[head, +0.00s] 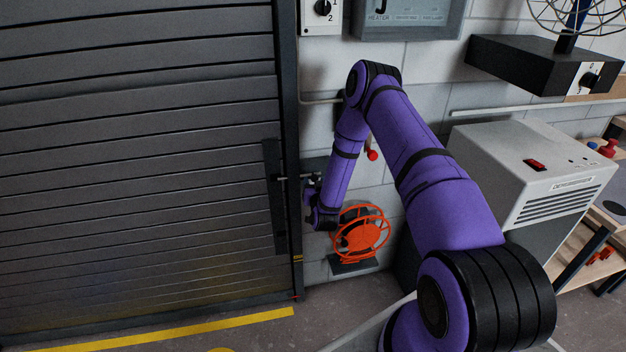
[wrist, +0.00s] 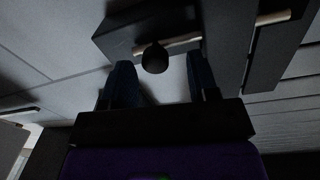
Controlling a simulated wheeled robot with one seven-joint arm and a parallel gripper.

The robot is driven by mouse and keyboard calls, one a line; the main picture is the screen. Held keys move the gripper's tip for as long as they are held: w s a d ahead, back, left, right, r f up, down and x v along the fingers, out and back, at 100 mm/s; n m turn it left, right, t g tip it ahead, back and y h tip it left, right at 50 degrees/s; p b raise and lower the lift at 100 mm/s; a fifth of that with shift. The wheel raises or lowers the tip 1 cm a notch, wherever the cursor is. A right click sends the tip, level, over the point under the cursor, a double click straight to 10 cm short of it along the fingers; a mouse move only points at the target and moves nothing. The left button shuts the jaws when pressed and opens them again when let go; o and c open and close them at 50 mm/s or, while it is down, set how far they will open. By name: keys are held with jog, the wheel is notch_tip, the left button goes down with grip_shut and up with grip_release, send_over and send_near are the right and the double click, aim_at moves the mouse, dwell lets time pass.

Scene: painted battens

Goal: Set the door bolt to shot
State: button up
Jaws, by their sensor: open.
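The door bolt shows in the wrist view as a pale rod (wrist: 182,43) with a round black knob (wrist: 155,59), on a dark mounting plate (wrist: 122,32). A further length of pale rod (wrist: 272,18) shows across a dark strip on the door side. My gripper (wrist: 158,62) is open, with one finger on each side of the knob in the picture; I cannot tell whether either touches it. In the head view, the rod (head: 286,178) lies at the door's right edge, and my gripper (head: 310,183) is just right of it, partly hidden by my wrist.
The grey slatted door (head: 140,150) fills the left. An orange reel (head: 361,236) stands below my wrist, and a red-tipped lever (head: 372,155) is on the wall behind my arm. A grey heater-like cabinet (head: 535,170) stands at right. Yellow-marked floor (head: 180,330) is clear.

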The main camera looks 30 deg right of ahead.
jog(key=v, duration=0.7)
jog(key=shift+s, duration=0.2)
jog(key=shift+a, duration=0.1)
jog(key=w+a+r+n+g+y, duration=0.2)
jog(key=r, duration=1.1)
jog(key=w+a+r+n+g+y, duration=0.1)
jog(key=w+a+r+n+y, duration=0.15)
jog(key=r, duration=0.95)
jog(key=s+a+r+g, duration=0.2)
jog(key=s+r, duration=0.3)
jog(key=r, duration=0.4)
jog(key=s+a+r+g, duration=0.3)
jog(key=s+r, duration=0.7)
jog(key=s, duration=0.6)
jog(key=s+r+g, duration=0.1)
jog(key=s+g, duration=0.1)
jog(key=s, duration=0.8)
jog(key=s+a+r+n+g+y, duration=0.1)
jog(key=s+r, duration=0.1)
jog(key=s, duration=0.8)
jog(key=shift+r+g, duration=0.3)
jog(key=shift+g, duration=0.1)
jog(key=shift+a, duration=0.1)
